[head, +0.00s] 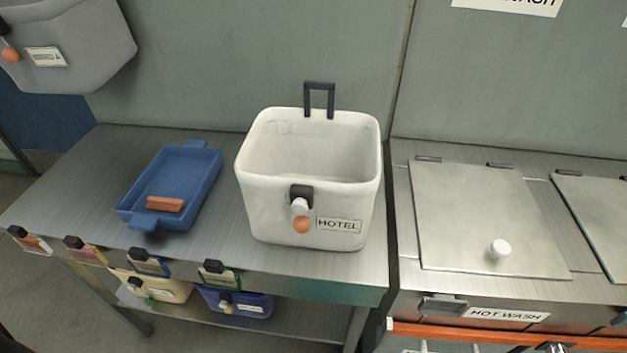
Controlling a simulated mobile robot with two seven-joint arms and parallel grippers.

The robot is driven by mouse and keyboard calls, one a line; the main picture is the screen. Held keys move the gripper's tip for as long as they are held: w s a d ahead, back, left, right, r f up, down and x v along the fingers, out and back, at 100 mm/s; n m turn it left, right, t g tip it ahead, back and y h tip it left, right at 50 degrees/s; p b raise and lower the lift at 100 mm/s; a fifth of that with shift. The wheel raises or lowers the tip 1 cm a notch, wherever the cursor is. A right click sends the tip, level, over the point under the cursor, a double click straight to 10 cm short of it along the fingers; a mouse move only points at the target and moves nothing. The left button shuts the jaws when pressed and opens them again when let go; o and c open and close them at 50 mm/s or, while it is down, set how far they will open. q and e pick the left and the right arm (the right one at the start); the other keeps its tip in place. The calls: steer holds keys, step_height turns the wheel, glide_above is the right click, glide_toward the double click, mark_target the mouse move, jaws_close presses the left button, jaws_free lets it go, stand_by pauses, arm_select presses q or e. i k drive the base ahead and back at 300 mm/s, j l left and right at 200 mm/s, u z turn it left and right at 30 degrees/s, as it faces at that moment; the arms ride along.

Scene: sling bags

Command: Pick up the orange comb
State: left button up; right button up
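A small orange-brown block-like piece (165,204), which looks like the orange comb, lies in the near half of a blue tray (203,176). The tray sits on the left part of the metal table. The piece is too small for me to make out any teeth. Neither of my grippers shows in the head view.
A white bin marked HOTEL (262,212) stands right of the tray, with a dark upright handle (320,98) at its back. A HOT WASH unit (470,220) with a closed lid is at the right. Tags hang along the table (70,165) edge. Bins sit on the shelf below.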

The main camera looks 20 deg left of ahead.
mark_target(163, 204)
steer(key=u, duration=1.8)
steer(key=j+z, duration=0.25)
steer(key=z, duration=0.2)
steer(key=i+j+z, duration=0.1)
steer(key=j+z, duration=0.45)
steer(key=z, duration=0.3)
steer(key=j+z, duration=0.25)
steer(key=z, duration=0.15)
steer(key=k, duration=0.05)
